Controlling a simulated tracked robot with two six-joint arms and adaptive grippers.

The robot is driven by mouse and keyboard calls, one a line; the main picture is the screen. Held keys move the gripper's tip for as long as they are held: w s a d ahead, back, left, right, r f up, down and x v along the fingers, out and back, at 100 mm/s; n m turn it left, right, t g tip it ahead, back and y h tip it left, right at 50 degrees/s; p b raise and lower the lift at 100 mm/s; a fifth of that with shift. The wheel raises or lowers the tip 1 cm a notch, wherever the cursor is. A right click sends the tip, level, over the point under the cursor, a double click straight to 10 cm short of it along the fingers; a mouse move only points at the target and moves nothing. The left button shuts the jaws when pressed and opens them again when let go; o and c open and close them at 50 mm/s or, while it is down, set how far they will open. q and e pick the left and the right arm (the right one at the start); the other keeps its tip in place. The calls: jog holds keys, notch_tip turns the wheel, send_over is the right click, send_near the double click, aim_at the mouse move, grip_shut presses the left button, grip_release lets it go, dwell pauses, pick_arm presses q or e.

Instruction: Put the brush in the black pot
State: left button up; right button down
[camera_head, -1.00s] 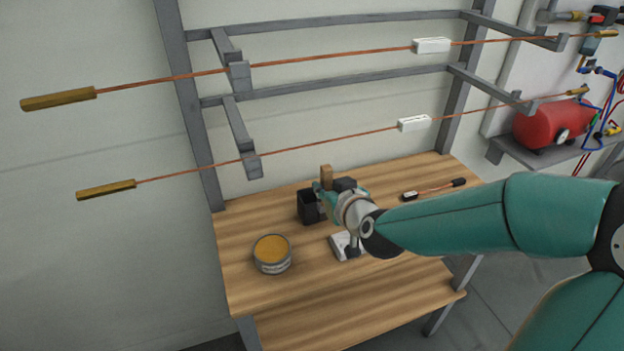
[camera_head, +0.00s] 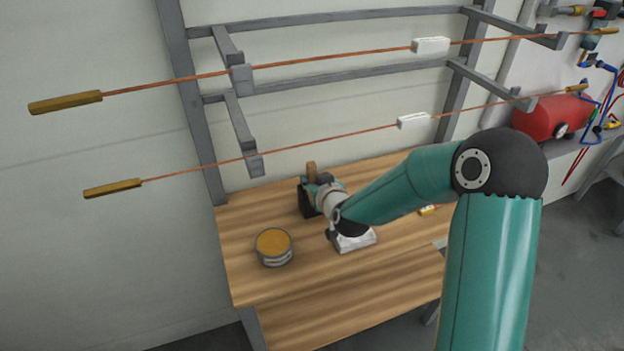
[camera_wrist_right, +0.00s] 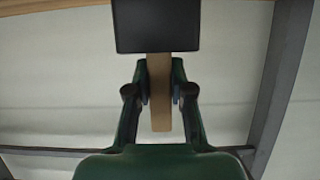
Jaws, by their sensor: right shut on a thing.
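The brush's wooden handle (camera_head: 311,168) stands upright at the black pot (camera_head: 306,207) on the wooden table. My right gripper (camera_head: 312,183) is shut on the handle, right at the pot. In the right wrist view the fingers (camera_wrist_right: 160,92) clasp the handle (camera_wrist_right: 160,118) from both sides. There, the dark pot (camera_wrist_right: 157,26) covers the brush's other end, so its bristles are hidden. I cannot tell whether that end is inside the pot or only behind its wall. My left gripper is not in view.
An open tin with orange-brown contents (camera_head: 274,246) stands left of my right arm. A white and grey object (camera_head: 354,240) lies under my wrist. Copper rods (camera_head: 290,150) on a grey frame run above the table.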

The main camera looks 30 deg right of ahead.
jog(key=shift+w, duration=0.15)
jog(key=shift+f+b, duration=0.2)
jog(key=shift+b, duration=0.1)
jog(key=c, duration=1)
grip_release()
jog(key=shift+r, duration=0.1)
jog(key=shift+c, duration=0.2)
